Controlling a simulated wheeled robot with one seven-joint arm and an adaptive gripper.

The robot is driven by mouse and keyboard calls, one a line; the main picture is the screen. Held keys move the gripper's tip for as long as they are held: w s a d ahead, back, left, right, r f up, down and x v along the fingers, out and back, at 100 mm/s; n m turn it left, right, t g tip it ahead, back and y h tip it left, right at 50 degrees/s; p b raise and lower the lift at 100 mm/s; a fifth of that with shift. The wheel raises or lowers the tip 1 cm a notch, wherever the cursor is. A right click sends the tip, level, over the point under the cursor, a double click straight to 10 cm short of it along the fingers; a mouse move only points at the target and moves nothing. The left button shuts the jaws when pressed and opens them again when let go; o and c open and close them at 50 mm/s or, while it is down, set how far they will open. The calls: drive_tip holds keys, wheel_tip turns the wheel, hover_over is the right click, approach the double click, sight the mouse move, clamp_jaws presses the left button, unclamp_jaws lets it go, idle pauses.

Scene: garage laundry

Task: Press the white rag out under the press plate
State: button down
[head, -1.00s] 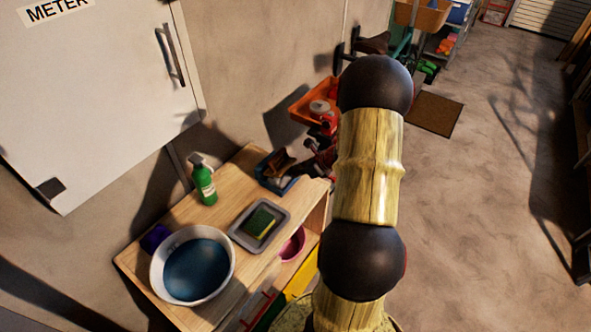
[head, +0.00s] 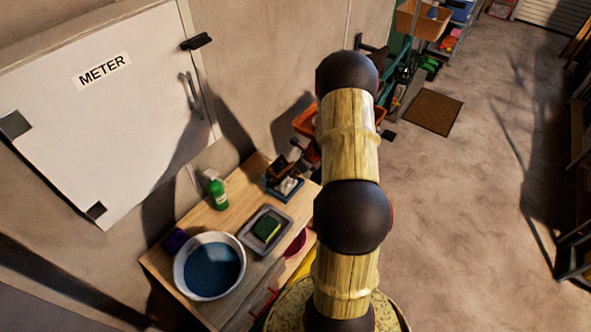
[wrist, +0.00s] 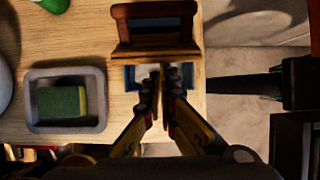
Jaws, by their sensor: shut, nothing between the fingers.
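The press stands at the table's far right corner in the head view, with a brown wooden press plate (wrist: 155,30) and a blue tray (wrist: 131,78) under it. The plate looks raised and tilted in the wrist view. A white patch, which looks like the white rag (wrist: 150,67), shows in the tray below the plate; it also shows in the head view (head: 289,186). My gripper (wrist: 163,76) is shut and empty, its fingertips over the tray in front of the plate. The fingers hide part of the rag, so I cannot tell whether they touch it.
A grey dish (head: 249,248) with a green sponge (head: 267,228) lies left of the press. A white basin of blue water (head: 213,270), a green bottle (head: 217,195) and a purple item (head: 175,241) share the wooden table (head: 238,185). Open floor lies to the right.

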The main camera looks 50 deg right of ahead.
sight(275, 162)
drive_tip(key=shift+g, duration=0.7)
drive_tip(key=w+r+p, duration=0.3)
drive_tip(key=p, duration=0.7)
drive_tip(key=shift+w+a+r, duration=0.15)
drive_tip(key=shift+w+r, duration=0.1)
drive_tip(key=shift+w+r+p, duration=0.35)
drive_tip(key=shift+w+p, duration=0.25)
drive_tip(key=shift+p, duration=0.1)
drive_tip(key=shift+w+a+r+p, duration=0.1)
drive_tip(key=shift+w+r+p, duration=0.1)
drive_tip(key=shift+w+p, duration=0.45)
drive_tip(key=shift+w+r+p, duration=0.2)
drive_tip(key=shift+w+p, duration=0.2)
drive_tip(key=shift+w, duration=0.45)
drive_tip(key=shift+w+a+f, duration=0.1)
drive_tip(key=shift+w+a, duration=0.1)
drive_tip(key=shift+w, duration=0.1)
drive_tip(key=shift+s+a+f, duration=0.15)
drive_tip(key=shift+s+f, duration=0.1)
drive_tip(key=shift+f, duration=0.05)
drive_tip(key=v, duration=1.2)
drive_tip(key=shift+w+r, duration=0.3)
drive_tip(key=shift+r, duration=0.05)
